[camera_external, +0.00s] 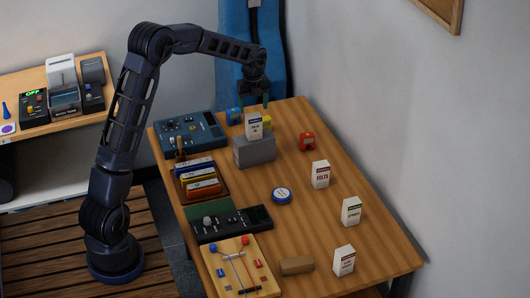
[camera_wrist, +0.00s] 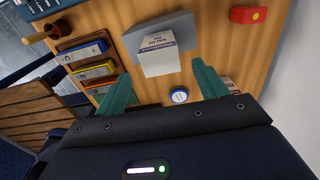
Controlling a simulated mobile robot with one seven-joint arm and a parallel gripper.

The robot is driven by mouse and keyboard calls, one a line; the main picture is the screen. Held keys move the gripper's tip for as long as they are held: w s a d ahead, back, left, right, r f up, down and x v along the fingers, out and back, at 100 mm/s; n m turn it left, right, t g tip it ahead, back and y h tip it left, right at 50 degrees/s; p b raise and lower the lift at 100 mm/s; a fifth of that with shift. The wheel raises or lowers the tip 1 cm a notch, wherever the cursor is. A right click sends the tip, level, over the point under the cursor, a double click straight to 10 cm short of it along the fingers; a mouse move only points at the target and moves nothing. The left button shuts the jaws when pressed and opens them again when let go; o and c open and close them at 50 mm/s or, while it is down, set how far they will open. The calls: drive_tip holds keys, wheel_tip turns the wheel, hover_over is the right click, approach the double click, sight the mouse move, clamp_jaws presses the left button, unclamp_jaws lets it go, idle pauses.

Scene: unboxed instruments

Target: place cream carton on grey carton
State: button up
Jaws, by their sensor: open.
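A cream carton (camera_external: 254,127) with a dark label band stands upright on top of the grey carton (camera_external: 255,153), toward the back of the table. In the wrist view the cream carton (camera_wrist: 160,60) shows its printed face, with the grey carton (camera_wrist: 184,27) around and beneath it. My gripper (camera_external: 254,103) is open and empty, just above the cream carton in the outside view. In the wrist view its teal fingers (camera_wrist: 163,88) are spread wide, with the carton apart from both.
Several similar white cartons, one of them the felts carton (camera_external: 320,175), stand along the right side. A tray of binders (camera_external: 203,191) and instruments line the left.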

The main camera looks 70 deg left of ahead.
drive_tip(key=shift+r, duration=1.7)
drive_tip(key=shift+d+r, duration=0.35)
drive_tip(key=s+d+r+n+t, duration=0.1)
drive_tip(key=s+d+r+n, duration=0.3)
drive_tip(key=d, duration=0.4)
drive_tip(key=s+d+r+n+y, duration=0.1)
drive_tip(key=s+d+r, duration=0.45)
drive_tip(key=d, duration=0.25)
drive_tip(key=s+d+r+n+t, duration=0.1)
drive_tip(key=s+d+r+n, duration=0.3)
drive_tip(key=d, duration=0.4)
drive_tip(key=s+d+n+t, duration=0.1)
drive_tip(key=s+d+n, duration=0.2)
drive_tip(key=s+d, duration=0.2)
drive_tip(key=s+d+n, duration=0.3)
drive_tip(key=s+d, duration=0.2)
drive_tip(key=s, duration=0.6)
drive_tip(key=s+d+f+n+t+h, duration=0.1)
drive_tip(key=s+d+n, duration=0.2)
drive_tip(key=s+d, duration=0.2)
drive_tip(key=s, duration=0.3)
drive_tip(key=shift+s+d+t, duration=0.15)
drive_tip(key=shift+s+t, duration=0.15)
